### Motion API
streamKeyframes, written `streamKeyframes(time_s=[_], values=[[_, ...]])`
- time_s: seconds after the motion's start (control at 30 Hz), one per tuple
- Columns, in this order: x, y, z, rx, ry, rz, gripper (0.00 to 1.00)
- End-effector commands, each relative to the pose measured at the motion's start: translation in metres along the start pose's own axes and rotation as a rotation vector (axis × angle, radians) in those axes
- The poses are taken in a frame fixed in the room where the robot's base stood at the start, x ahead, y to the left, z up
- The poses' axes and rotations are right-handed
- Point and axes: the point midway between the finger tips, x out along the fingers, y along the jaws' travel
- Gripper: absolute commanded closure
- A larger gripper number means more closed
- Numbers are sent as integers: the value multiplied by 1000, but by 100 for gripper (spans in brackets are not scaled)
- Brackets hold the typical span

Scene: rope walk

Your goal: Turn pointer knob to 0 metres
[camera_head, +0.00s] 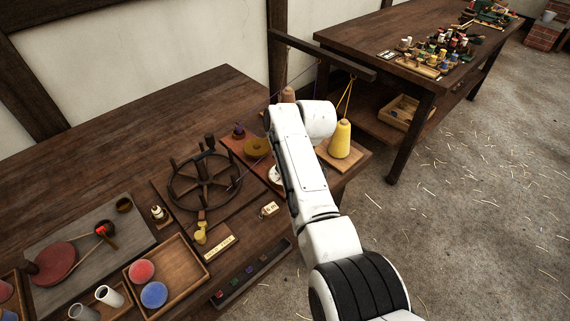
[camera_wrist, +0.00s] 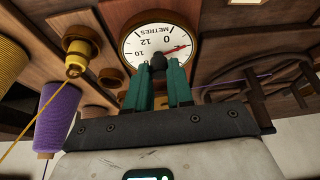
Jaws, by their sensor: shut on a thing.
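In the wrist view a round white dial (camera_wrist: 143,33) lettered METRES shows upside down in a dark rim, with 10, 12 and 0 readable. Its red pointer (camera_wrist: 178,49) points right, past the 0 on the side away from the 12. The dark knob (camera_wrist: 158,60) sits near the dial's middle. My gripper (camera_wrist: 159,70) has its teal fingers closed on the knob, covering the near part of the dial. In the head view my arm covers most of the dial; a white sliver of it (camera_head: 274,174) shows, and my gripper is hidden.
A tray (camera_head: 186,288) holds red and blue discs. A purple spool (camera_wrist: 57,118) is left in the wrist view.

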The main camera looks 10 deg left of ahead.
Motion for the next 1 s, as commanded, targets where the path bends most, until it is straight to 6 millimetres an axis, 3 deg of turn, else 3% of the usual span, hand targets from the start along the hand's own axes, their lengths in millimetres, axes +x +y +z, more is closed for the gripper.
streamKeyframes(time_s=[0.5, 1.0], values=[[6, 4, 1, -435, 2, -176, 100], [2, 5, -2, -653, 2, -267, 100]])
